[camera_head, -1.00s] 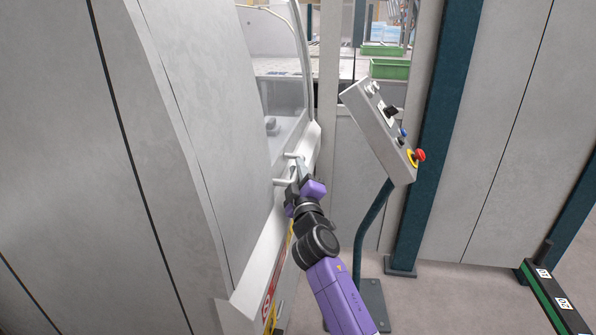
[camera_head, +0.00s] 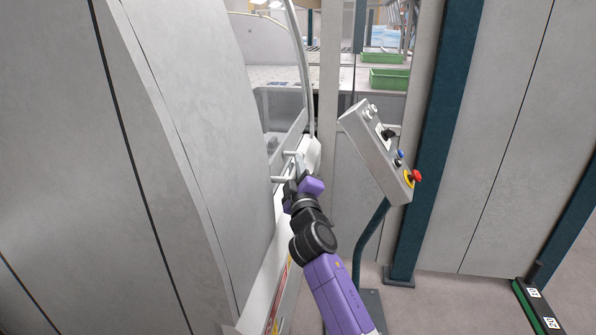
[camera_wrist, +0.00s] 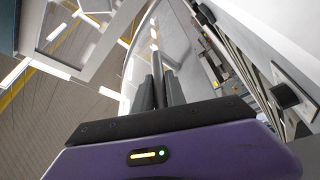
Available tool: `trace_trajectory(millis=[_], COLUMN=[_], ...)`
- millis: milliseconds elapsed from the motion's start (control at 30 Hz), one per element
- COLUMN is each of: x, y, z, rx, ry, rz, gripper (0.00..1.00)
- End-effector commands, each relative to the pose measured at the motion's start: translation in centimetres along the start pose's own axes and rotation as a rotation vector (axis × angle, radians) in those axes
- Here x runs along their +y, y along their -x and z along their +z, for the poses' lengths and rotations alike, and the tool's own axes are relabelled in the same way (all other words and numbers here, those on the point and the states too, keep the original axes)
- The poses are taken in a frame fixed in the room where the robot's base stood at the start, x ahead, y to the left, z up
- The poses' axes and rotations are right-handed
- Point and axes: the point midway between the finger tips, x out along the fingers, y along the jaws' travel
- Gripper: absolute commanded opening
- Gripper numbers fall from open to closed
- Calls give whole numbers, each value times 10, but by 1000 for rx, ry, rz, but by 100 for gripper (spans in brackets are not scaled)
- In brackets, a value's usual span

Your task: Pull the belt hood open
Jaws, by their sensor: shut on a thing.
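The belt hood (camera_head: 296,128) is a light frame with a clear window, at the machine's front edge in the head view, partly behind a large grey panel. A pale bar handle (camera_head: 281,179) stands out from its lower edge. My gripper (camera_head: 291,187) is at this handle and shut on it; the fingers hide part of the bar.
A control box (camera_head: 378,150) with a red stop button stands on a post right of my arm. A dark teal column (camera_head: 436,140) is behind it. A grey machine panel (camera_head: 190,150) is close on the left. Green bins (camera_head: 388,79) sit behind.

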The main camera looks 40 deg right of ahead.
Motion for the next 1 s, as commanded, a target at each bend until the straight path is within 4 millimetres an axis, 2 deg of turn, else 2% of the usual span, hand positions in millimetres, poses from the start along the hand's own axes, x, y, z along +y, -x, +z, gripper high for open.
trace_trajectory(millis=[33, 567, 1000], x=[13, 92, 182], y=[-4, -32, -69], z=[-15, -77, -156], rx=[11, 11, 2], ry=[0, -1, -3], rz=[0, 8, 16], gripper=[0, 0, 0])
